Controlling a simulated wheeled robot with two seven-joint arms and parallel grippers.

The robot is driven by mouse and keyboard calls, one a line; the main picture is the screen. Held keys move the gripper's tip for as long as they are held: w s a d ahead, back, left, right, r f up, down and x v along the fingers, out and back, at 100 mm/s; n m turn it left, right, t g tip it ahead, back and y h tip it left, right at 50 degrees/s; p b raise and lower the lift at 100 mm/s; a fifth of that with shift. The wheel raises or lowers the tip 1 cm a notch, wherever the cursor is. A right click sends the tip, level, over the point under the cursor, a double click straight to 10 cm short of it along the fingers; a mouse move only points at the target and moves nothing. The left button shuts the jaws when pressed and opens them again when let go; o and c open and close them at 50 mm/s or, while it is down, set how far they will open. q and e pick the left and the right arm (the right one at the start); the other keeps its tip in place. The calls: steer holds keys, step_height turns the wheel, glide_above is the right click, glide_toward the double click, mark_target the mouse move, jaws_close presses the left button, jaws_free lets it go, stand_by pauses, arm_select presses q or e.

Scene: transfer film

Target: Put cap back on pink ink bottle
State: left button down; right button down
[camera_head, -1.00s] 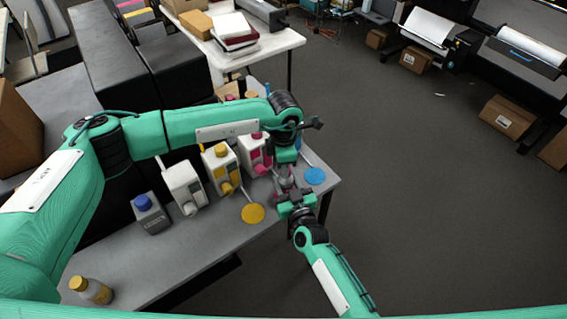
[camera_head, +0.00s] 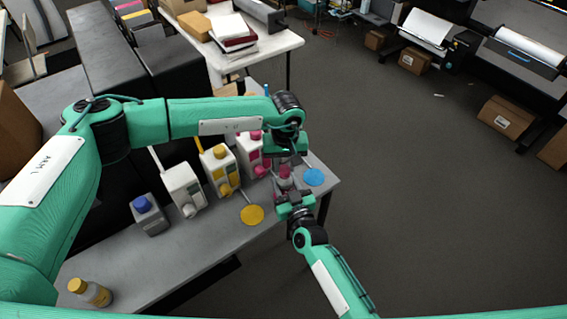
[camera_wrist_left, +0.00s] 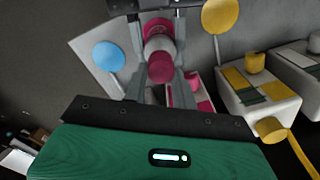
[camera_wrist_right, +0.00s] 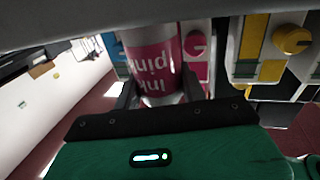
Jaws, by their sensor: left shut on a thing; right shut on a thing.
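The pink ink bottle (camera_head: 285,184) is upright at the right end of the grey table; its label shows in the right wrist view (camera_wrist_right: 152,62). My right gripper (camera_head: 294,200) is shut around the bottle's body. A pink cap (camera_wrist_left: 160,69) is between the fingers of my left gripper (camera_wrist_left: 161,80), which is shut on it from above. The cap is in line with the bottle's white shoulder (camera_wrist_left: 159,46). Whether it is seated on the neck or just above it, I cannot tell.
A blue disc (camera_head: 314,176) and a yellow disc (camera_head: 252,214) flank the bottle. White ink tanks (camera_head: 218,170) stand behind to the left. The table's front middle is clear.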

arm_select(q)
steer(key=m, duration=0.6)
steer(key=shift+d+m, duration=0.15)
steer(key=shift+m, duration=0.25)
steer(key=m, duration=0.5)
steer(key=shift+s+d+m, duration=0.1)
steer(key=shift+m, duration=0.2)
steer(key=c, duration=1.1)
jaws_free()
steer(key=shift+r, duration=0.1)
steer(key=shift+r, duration=2.15)
